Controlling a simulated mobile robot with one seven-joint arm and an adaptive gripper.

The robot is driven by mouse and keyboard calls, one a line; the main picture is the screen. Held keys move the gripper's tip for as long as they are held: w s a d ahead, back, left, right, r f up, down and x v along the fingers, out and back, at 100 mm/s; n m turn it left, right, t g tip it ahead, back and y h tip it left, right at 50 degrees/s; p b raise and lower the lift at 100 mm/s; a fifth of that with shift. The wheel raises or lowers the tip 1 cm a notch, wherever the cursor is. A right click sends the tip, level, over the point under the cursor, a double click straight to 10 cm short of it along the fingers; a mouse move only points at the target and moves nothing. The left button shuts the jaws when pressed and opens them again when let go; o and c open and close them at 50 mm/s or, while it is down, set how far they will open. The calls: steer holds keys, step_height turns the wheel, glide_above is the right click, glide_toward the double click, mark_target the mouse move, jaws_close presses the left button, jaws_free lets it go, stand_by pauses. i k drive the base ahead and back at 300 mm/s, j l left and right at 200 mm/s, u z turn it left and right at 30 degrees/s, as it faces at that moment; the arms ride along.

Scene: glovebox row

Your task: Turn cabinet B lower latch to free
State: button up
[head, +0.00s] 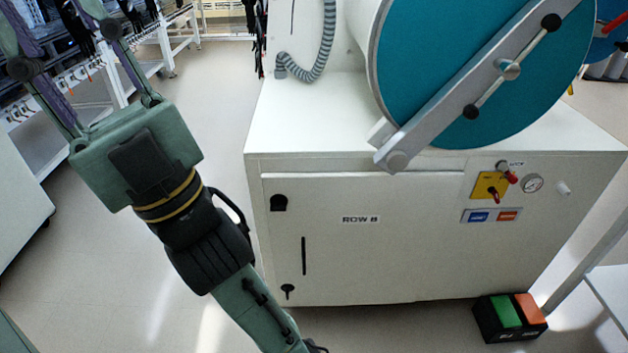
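Cabinet B is the white cabinet (400,255) marked "ROW B", with its front door closed. Its lower latch (288,291) is a small black knob near the door's lower left corner; its exact turn angle is too small to read. An upper black latch (279,203) sits near the upper left corner, with a dark vertical slot or handle (304,256) between them. My gripper (52,32) is at the upper left, left of the cabinet and apart from it, pointing up and left. Its fingers stand wide apart with nothing seen between them; the tips are cut off by the frame.
A large teal round door (450,75) with a grey bar overhangs the cabinet top. A yellow switch panel (490,186) and gauge are at right. A black pedal box (510,318) stands on the floor at lower right. White racks (165,45) stand at upper left.

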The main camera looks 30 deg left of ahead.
mark_target(288, 288)
steer(key=u, duration=1.05)
